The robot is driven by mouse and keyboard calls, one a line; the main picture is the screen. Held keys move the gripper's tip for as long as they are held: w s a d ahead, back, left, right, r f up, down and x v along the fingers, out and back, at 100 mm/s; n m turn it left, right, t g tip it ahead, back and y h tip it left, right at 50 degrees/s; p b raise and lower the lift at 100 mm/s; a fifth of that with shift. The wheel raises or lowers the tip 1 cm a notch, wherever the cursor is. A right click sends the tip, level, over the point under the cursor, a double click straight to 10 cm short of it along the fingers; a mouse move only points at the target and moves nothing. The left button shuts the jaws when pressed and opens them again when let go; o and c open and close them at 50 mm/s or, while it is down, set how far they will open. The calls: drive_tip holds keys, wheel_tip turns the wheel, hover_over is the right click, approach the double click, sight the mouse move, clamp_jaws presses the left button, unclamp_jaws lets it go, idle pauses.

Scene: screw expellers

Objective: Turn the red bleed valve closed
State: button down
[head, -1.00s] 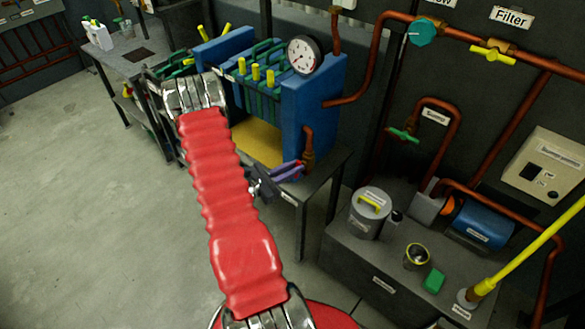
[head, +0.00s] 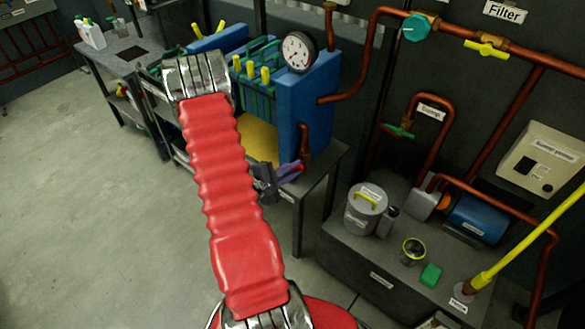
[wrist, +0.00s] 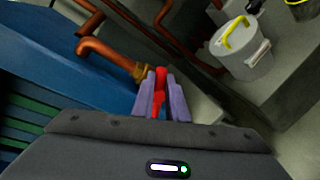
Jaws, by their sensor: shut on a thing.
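The red bleed valve handle (wrist: 160,92) shows in the wrist view between the two purple fingers of my gripper (wrist: 162,98). It sits by the brass fitting (wrist: 144,73) at the end of a copper pipe. My gripper is shut on the handle. In the head view my gripper (head: 289,173) is at the front lower corner of the blue filter press, just below the short copper outlet pipe (head: 304,142). Only a small red bit of the handle shows there. The fingers hide part of the handle, and I cannot tell its exact angle.
The blue press (head: 305,100) with its gauge (head: 299,51) stands directly behind my gripper, on a dark table. A grey lidded pot (head: 364,210) stands on the low bench to the right. The floor at left is clear.

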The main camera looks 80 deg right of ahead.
drive_tip(key=m, duration=0.1)
drive_tip(key=f+m+t, duration=0.1)
drive_tip(key=m, duration=0.2)
drive_tip(key=shift+s+a+f+m+t+h, duration=0.2)
drive_tip(key=shift+s+m+t+h, duration=0.1)
drive_tip(key=shift+s+t, duration=0.1)
idle(0.4)
drive_tip(key=c, duration=1.8)
unclamp_jaws()
drive_tip(key=shift+o, duration=0.3)
drive_tip(key=shift+w, duration=0.1)
drive_tip(key=shift+r, duration=0.1)
drive_tip(key=v, duration=1.3)
drive_tip(key=shift+a, duration=0.35)
drive_tip(key=shift+r, duration=0.1)
